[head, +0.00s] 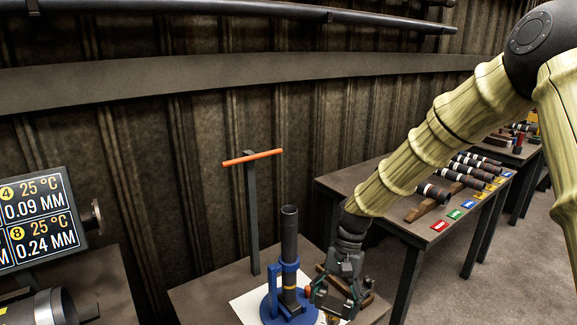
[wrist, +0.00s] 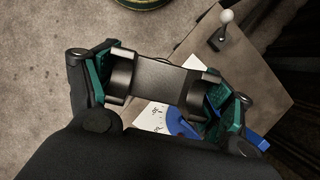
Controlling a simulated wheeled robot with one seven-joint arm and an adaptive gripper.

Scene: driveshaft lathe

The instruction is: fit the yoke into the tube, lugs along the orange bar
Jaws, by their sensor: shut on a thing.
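The dark tube (head: 289,235) stands upright in a blue stand (head: 271,305) on the near table. The orange bar (head: 255,158) sits across the top of a dark post behind and left of the tube. My gripper (head: 337,298) is low, just right of the stand and below the tube's top. In the wrist view my gripper (wrist: 165,85) is shut on the dark yoke (wrist: 158,77), with green pads at its two ends. The yoke is apart from the tube. In the head view my fingers mostly hide the yoke. Part of the blue stand (wrist: 181,124) shows beneath it in the wrist view.
A white sheet (head: 246,308) lies under the stand. A table at the right holds several dark shaft parts (head: 432,193) and coloured tags (head: 439,225). A screen (head: 38,221) stands at the left. A white ball on a short post (wrist: 227,16) shows in the wrist view.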

